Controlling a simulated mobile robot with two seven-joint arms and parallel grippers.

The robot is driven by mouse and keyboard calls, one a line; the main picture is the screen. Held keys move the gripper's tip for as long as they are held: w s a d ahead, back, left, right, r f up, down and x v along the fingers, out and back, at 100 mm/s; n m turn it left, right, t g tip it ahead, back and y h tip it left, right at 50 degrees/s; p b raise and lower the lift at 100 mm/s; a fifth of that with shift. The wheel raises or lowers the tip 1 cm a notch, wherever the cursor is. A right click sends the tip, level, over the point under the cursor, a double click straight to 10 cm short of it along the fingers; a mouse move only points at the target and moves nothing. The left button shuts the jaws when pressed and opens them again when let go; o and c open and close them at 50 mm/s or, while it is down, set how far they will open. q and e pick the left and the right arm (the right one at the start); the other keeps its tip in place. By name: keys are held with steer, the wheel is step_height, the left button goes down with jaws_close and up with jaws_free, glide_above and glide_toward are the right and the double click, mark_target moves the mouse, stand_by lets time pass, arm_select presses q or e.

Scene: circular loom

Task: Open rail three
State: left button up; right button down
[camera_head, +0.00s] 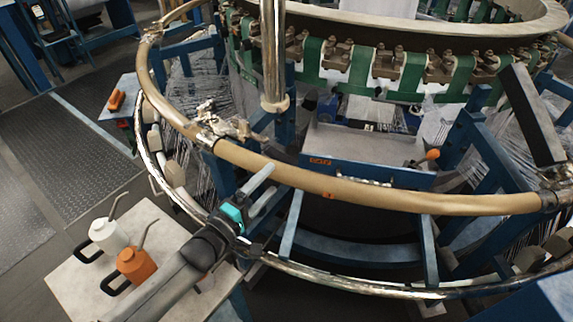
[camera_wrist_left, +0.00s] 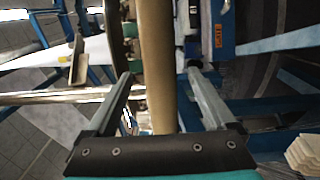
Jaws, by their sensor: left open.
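A tan, curved tubular rail (camera_head: 350,187) runs across the front of the circular loom in the head view. It has metal fittings at its left end, beside a metal clamp (camera_head: 222,128), and at its right end. My left gripper (camera_head: 275,182) is open and empty at the near side of this rail, left of its middle. In the left wrist view the rail (camera_wrist_left: 158,50) runs lengthwise between the two open fingers of my left gripper (camera_wrist_left: 159,75), with a gap on each side. I cannot tell how deep the rail lies between them. My right gripper is not in view.
A chrome post (camera_head: 273,60) stands behind the rail. A lower metal ring (camera_head: 340,286) runs below it. A small table (camera_head: 65,275) at the lower left holds a white can (camera_head: 108,237) and an orange can (camera_head: 136,265). Green straps (camera_head: 410,75) hang at the back.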

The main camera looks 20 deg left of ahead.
mark_target(287, 164)
arm_select(q)
steer(key=b+x, duration=0.1)
steer(key=x, duration=0.7)
jaws_close()
stand_by(0.7)
